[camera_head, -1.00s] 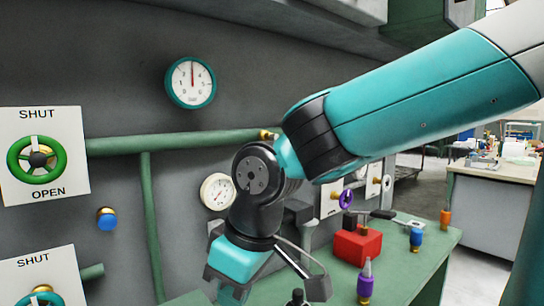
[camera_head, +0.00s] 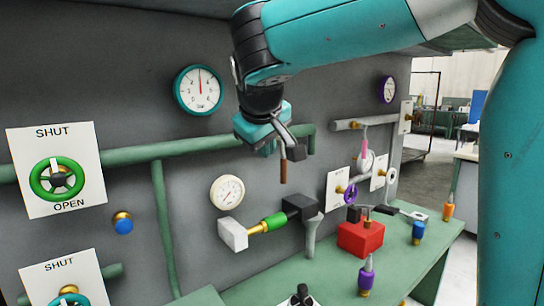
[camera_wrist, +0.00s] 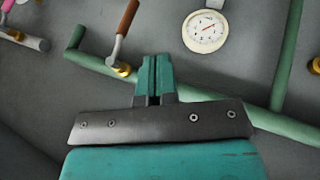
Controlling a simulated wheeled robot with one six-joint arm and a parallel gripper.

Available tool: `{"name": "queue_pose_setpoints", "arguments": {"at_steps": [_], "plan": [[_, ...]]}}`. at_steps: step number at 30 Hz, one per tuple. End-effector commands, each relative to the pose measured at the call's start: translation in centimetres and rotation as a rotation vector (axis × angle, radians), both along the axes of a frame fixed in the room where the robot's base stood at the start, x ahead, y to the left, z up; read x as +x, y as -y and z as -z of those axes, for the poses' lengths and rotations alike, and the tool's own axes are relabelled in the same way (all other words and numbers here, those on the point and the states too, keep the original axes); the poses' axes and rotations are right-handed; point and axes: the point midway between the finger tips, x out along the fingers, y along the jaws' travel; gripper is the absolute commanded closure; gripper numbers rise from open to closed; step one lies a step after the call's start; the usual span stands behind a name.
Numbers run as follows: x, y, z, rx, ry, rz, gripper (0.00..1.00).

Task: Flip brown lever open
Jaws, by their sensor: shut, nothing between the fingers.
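The brown lever (camera_head: 283,172) is on the green wall pipe. In the head view its brown handle hangs down below my wrist, and the rest of it is hidden behind my gripper. In the wrist view the brown handle (camera_wrist: 127,18) points towards the top edge, with a metal stem running to a brass fitting (camera_wrist: 121,69) at the pipe. My gripper (camera_head: 267,148) is beside the lever, to its left in the head view. In the wrist view my fingers (camera_wrist: 153,75) are together and empty, just right of the brass fitting. I see no clear contact.
The green pipe (camera_head: 205,145) runs along the grey wall. A white gauge (camera_head: 227,192) and a green-handled valve (camera_head: 273,222) are below it. A pink lever (camera_head: 364,138) is to the right. A red block (camera_head: 361,238) stands on the green bench.

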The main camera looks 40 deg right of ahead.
Motion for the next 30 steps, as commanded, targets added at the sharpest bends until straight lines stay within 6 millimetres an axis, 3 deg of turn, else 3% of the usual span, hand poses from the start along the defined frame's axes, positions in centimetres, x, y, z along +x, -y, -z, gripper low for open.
{"name": "queue_pose_setpoints", "arguments": {"at_steps": [14, 21, 30], "plan": [[4.4, 3.6, 7.5, 0.001, -0.007, 0.004, 1.00], [5.0, 6.7, 7.2, 0.001, -0.003, 0.003, 1.00], [5.2, 7.3, 7.3, 0.001, -0.001, 0.000, 1.00]]}}
